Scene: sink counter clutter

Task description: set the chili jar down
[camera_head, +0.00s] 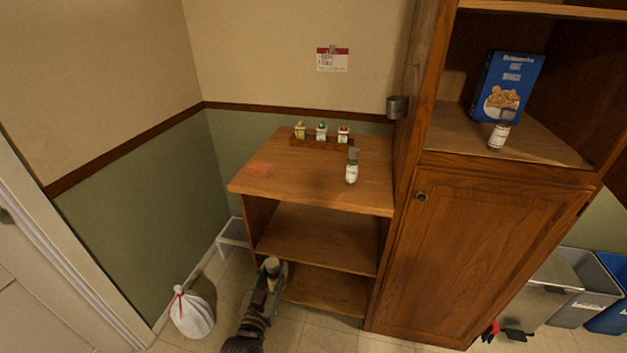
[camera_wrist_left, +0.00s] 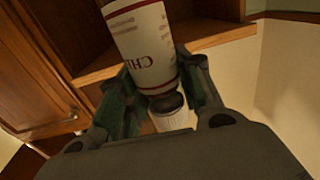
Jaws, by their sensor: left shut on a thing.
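The chili jar (camera_wrist_left: 143,45) has a white label with red lines and the letters "CHI". It is tilted in the left wrist view, held between the fingers of my left gripper (camera_wrist_left: 162,88). In the head view my left gripper (camera_head: 271,271) is low in front of the wooden shelf unit, with the pale jar (camera_head: 272,263) small between its fingers. The gripper is shut on the jar, below the top surface (camera_head: 305,185). The jar appears clear of the shelves, though the exact gap is hard to tell. My right gripper is not in view.
The front middle of the top is bare. A tall cabinet (camera_head: 462,255) bounds the right; a white bag (camera_head: 190,315) lies on the floor.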

